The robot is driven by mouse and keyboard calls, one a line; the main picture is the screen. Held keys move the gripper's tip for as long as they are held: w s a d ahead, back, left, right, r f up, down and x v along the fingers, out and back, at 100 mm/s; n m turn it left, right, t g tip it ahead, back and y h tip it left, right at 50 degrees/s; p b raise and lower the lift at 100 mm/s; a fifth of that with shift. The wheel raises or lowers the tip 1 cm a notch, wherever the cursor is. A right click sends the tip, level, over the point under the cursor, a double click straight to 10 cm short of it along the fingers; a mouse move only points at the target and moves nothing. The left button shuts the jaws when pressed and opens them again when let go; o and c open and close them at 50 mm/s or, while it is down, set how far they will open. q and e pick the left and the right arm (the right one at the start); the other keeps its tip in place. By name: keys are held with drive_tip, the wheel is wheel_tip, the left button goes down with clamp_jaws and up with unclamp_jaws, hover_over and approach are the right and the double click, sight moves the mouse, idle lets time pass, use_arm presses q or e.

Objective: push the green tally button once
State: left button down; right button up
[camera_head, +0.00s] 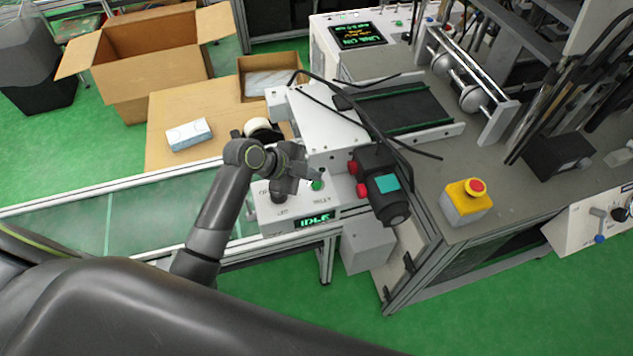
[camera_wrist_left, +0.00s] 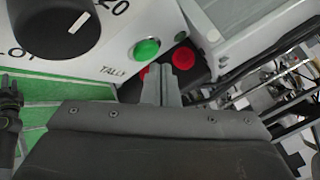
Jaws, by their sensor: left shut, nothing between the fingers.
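The green tally button (camera_head: 317,185) sits on top of a white control box (camera_head: 268,216) whose front display reads "IDLE". In the left wrist view the green button (camera_wrist_left: 147,49) shows whole, with the word "TALLY" printed below it and a large black knob (camera_wrist_left: 56,25) to its left. My left gripper (camera_head: 318,178) is shut and empty, close to the button in the head view. In the wrist view its fingertips (camera_wrist_left: 160,72) lie just below and right of the button. I cannot tell whether they touch it. My right gripper is not in view.
A black motor housing with red buttons (camera_head: 362,190) stands right of the control box. A yellow box with a red emergency button (camera_head: 466,199) is farther right. A small white carton (camera_head: 189,134) lies on cardboard behind the conveyor (camera_head: 140,205). Black cables hang near my gripper.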

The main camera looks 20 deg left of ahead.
sight(312, 184)
use_arm(q)
drive_tip(key=shift+f, duration=0.3)
drive_tip(key=shift+f+b, duration=0.45)
idle(0.5)
drive_tip(key=shift+r, duration=0.1)
drive_tip(key=shift+r+p, duration=0.75)
drive_tip(key=shift+r, duration=0.05)
wheel_tip(312, 184, up, 5)
drive_tip(key=p, duration=0.4)
idle(0.5)
idle(0.5)
